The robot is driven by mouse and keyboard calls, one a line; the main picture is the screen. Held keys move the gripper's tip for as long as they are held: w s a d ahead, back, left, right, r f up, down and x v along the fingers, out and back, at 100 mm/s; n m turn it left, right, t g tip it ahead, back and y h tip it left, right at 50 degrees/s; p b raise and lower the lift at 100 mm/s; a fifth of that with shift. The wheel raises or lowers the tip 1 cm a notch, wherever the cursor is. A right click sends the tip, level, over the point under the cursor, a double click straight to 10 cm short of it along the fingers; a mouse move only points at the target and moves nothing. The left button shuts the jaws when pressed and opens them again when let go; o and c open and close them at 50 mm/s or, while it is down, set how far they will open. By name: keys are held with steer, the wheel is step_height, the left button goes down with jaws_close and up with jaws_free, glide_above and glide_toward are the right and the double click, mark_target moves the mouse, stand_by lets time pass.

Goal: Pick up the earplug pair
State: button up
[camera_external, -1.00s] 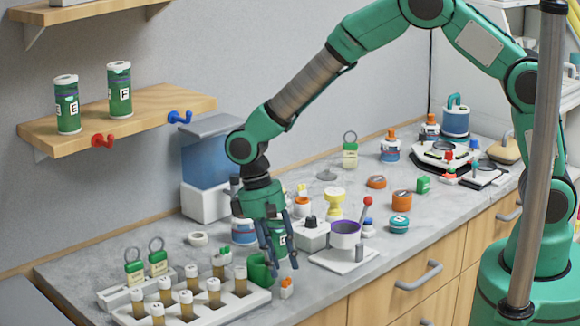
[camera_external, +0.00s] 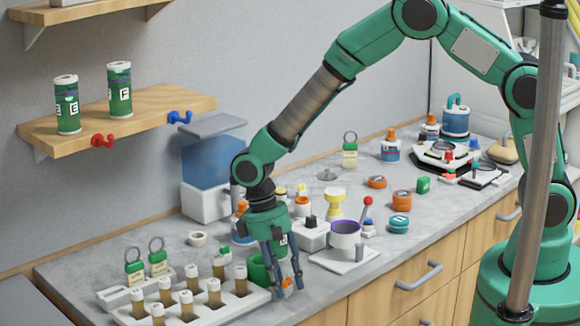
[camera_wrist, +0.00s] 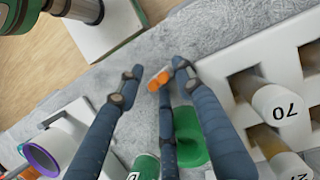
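The earplug pair (camera_external: 287,283) is a small orange thing near the counter's front edge, right of the tube rack, partly hidden by my fingers in the external view. It also shows in the wrist view as orange pieces with a pale part (camera_wrist: 158,81). My gripper (camera_external: 287,286) points down over it with the fingers spread to either side. In the wrist view my gripper (camera_wrist: 155,72) is open, with the orange pieces between the fingertips. I cannot tell whether any finger touches them.
The white rack (camera_external: 258,297) with several capped tubes stands close on the left. The counter's front edge is close by.

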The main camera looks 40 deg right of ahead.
steer(key=c, duration=0.8)
steer(key=o, duration=0.8)
steer(key=shift+r, duration=0.1)
steer(key=d+p+v, duration=0.1)
steer(key=v, duration=1.2)
steer(key=shift+a+r+p, duration=0.35)
steer(key=shift+a+p, duration=0.05)
steer(key=shift+a, duration=0.1)
steer(key=o, duration=0.3)
